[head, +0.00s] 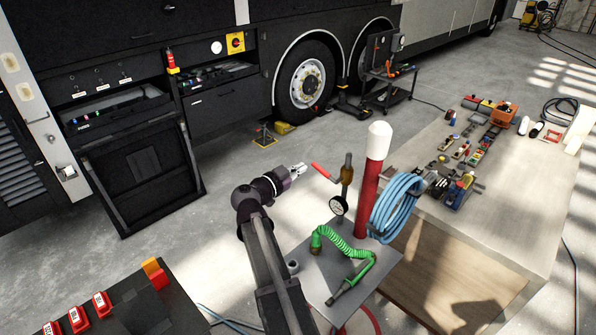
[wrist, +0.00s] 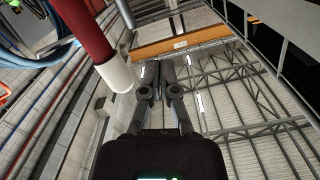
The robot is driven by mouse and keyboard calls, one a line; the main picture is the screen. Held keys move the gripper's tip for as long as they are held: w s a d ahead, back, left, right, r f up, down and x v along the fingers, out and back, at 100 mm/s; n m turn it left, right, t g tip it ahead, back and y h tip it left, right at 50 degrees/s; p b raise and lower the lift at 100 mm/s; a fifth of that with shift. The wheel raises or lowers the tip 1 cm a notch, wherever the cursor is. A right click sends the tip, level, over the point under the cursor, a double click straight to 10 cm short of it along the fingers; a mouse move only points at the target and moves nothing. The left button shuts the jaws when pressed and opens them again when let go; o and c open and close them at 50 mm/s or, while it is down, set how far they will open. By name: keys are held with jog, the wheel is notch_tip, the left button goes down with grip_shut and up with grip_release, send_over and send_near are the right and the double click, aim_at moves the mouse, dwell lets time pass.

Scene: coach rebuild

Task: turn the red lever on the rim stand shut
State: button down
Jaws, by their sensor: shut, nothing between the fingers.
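The red lever (head: 322,172) sticks out to the left and slightly up from the brass valve (head: 347,174) on the rim stand (head: 318,262). A round gauge (head: 338,205) hangs below the valve. My gripper (head: 303,169) is shut and empty, with its tips just left of the lever's free end in the head view. A small gap seems to show between them; the depth is hard to tell. In the wrist view, my gripper (wrist: 161,75) shows its fingers together with nothing between them. I cannot make out the lever in that view.
A red post (head: 370,195) with a white cap (head: 378,140) rises behind the valve; it also shows in the wrist view (wrist: 85,28). A blue hose coil (head: 398,208) hangs on it. A green coiled hose (head: 345,240) lies on the stand. A workbench (head: 500,215) stands right.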

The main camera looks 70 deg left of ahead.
aim_at(317, 166)
jog(key=shift+w+a+f+b, duration=0.7)
jog(key=shift+w+a, duration=0.15)
jog(key=shift+w, duration=0.3)
jog(key=shift+w+a+f+b, duration=0.7)
jog(key=shift+w+a, duration=0.1)
jog(key=shift+w, duration=0.4)
jog(key=shift+w+a+f+b, duration=0.7)
jog(key=shift+w+a, duration=0.15)
jog(key=shift+w, duration=0.3)
jog(key=shift+w, duration=0.15)
